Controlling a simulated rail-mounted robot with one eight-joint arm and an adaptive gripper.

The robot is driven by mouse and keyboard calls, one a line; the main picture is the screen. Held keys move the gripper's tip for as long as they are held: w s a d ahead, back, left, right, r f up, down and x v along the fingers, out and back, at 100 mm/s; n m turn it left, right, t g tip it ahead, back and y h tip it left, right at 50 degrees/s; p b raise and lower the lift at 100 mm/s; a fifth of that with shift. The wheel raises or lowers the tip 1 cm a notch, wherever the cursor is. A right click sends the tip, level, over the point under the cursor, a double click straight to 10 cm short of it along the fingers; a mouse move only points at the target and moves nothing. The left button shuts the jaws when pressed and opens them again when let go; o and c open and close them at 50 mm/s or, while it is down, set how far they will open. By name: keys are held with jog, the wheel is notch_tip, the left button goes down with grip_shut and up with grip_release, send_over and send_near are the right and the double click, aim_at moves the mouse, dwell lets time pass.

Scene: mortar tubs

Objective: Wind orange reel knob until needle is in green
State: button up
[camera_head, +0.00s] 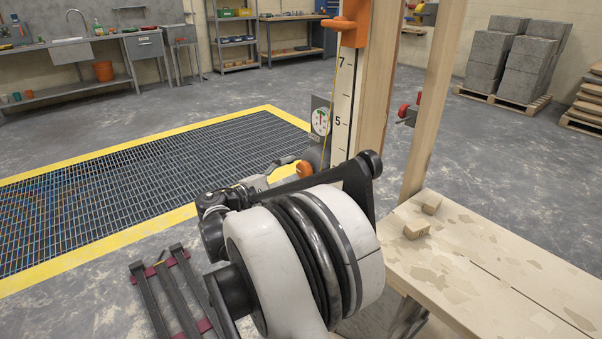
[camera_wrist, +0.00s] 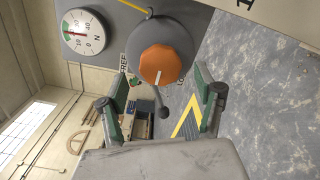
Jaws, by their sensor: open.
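The orange reel knob (camera_wrist: 158,62) is eight-sided with a white mark and sits on a dark grey round reel (camera_wrist: 182,44). It also shows small in the head view (camera_head: 304,168). My gripper (camera_wrist: 160,82) is open, its two green-backed fingers either side of the knob in the wrist view, with nothing between them; I cannot tell the remaining distance. In the head view my gripper (camera_head: 275,178) is partly hidden by my arm. The round white gauge (camera_wrist: 88,38) has a green sector at its left; the red needle points near it, but whether inside I cannot tell.
A black-balled lever (camera_wrist: 163,111) hangs below the knob, near lettering reading "FREE". A yellow line runs from the reel up to an orange clamp (camera_head: 345,25) on the numbered board (camera_head: 342,95). A timber bench (camera_head: 480,262) stands right, with wooden blocks on it.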

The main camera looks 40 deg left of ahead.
jog(key=v, duration=0.7)
jog(key=shift+s, duration=0.4)
jog(key=shift+a, duration=0.1)
